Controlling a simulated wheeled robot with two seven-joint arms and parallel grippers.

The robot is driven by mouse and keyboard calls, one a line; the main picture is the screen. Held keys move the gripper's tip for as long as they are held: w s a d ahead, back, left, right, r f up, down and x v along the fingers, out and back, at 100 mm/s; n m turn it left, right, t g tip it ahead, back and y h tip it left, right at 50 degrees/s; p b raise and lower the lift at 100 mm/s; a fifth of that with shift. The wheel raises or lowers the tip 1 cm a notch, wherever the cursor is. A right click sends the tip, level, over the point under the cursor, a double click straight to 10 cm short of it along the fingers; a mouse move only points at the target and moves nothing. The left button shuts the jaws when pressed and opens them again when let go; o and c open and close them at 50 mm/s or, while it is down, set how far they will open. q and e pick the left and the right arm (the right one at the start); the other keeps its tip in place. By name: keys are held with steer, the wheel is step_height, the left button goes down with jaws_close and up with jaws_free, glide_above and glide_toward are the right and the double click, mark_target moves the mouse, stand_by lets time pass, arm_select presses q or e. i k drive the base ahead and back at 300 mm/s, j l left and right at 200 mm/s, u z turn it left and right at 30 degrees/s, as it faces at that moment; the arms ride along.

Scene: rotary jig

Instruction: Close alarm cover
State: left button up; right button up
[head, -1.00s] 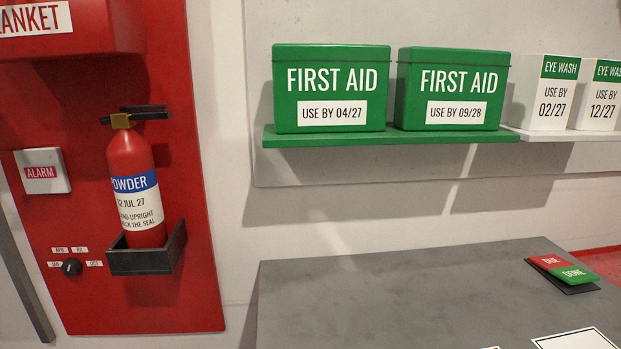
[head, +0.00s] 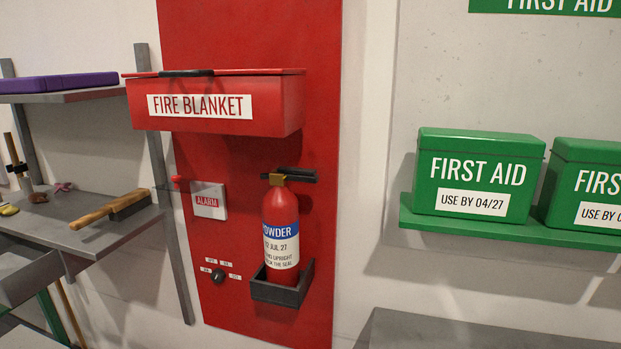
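The alarm (head: 209,201) is a white box with a red ALARM label, mounted on the red wall panel left of the fire extinguisher. A small red knob (head: 177,179) with a thin dark bar sticks out at the box's left side. I cannot tell whether this belongs to the alarm cover, or how the cover stands. Neither of my grippers is in view.
A red fire extinguisher (head: 281,232) sits in a dark bracket (head: 283,291) right of the alarm. A fire blanket box (head: 220,107) juts out above. A round dial (head: 218,275) is below. A shelf with a wooden-handled brush (head: 110,209) stands at left.

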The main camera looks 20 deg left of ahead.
mark_target(177, 180)
steer(key=j+u, duration=0.15)
steer(key=u, duration=0.25)
steer(key=j+u, duration=0.15)
steer(key=u, duration=0.25)
steer(key=j+u, duration=0.1)
steer(key=u, duration=0.3)
